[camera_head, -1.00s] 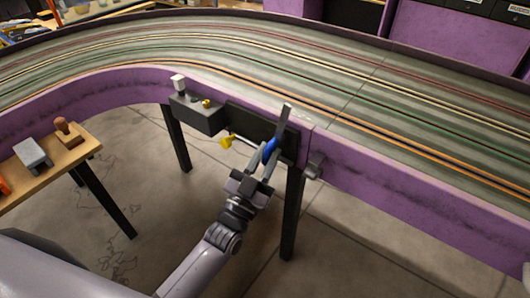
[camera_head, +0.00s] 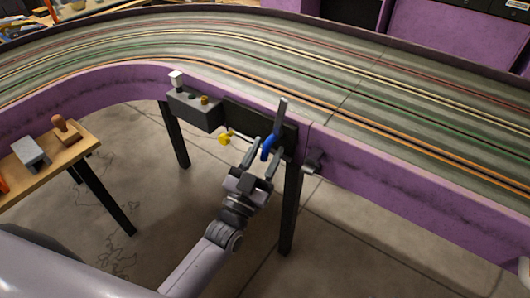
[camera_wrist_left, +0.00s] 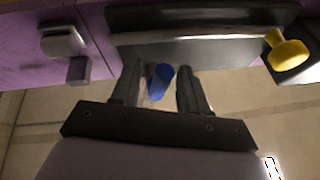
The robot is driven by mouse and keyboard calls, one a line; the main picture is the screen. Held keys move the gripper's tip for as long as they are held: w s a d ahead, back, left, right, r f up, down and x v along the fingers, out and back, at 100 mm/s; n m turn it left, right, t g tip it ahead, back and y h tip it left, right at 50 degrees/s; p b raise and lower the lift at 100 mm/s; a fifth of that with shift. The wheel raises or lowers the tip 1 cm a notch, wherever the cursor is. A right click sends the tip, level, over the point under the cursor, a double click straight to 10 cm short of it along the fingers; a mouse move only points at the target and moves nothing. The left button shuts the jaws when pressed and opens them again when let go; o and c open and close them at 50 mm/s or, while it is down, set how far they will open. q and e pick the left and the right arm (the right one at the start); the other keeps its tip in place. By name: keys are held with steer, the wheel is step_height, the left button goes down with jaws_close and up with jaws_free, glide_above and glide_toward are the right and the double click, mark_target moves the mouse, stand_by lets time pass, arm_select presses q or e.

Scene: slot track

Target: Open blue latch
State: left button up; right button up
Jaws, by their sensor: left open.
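The blue latch (camera_head: 267,147) is a short blue handle at the front of the dark panel on the track's purple side wall. A grey upright bar (camera_head: 281,115) rises just above it. My left gripper (camera_head: 265,154) is open, in front of the panel, with its fingers on either side of the blue handle. In the left wrist view the blue handle (camera_wrist_left: 160,80) stands between the two spread fingers, nearer the left one, with a visible gap to the right one. Whether a finger touches it I cannot tell. My right gripper is not in view.
A yellow knob (camera_head: 225,139) sticks out left of the latch, below a dark box (camera_head: 196,112) with small knobs. A grey bracket (camera_head: 312,162) sits on the purple wall to the right. A wooden table (camera_head: 60,160) stands at left. The floor below is clear.

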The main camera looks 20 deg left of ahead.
arm_select(q)
steer(key=v, duration=0.7)
steer(key=shift+s+f, duration=0.1)
stand_by(0.4)
steer(key=s+a+f+n+g+y, duration=0.25)
steer(key=s+a+f+g, duration=0.25)
steer(key=s+f+g, duration=0.75)
step_height(320, 180, up, 13)
steer(key=s+a+p, duration=0.1)
steer(key=p, duration=1.5)
steer(key=shift+s+a+f+t+p, duration=0.2)
steer(key=shift+s+t+p, duration=0.1)
steer(key=shift+t+p, duration=0.05)
steer(key=shift+m+y, duration=0.25)
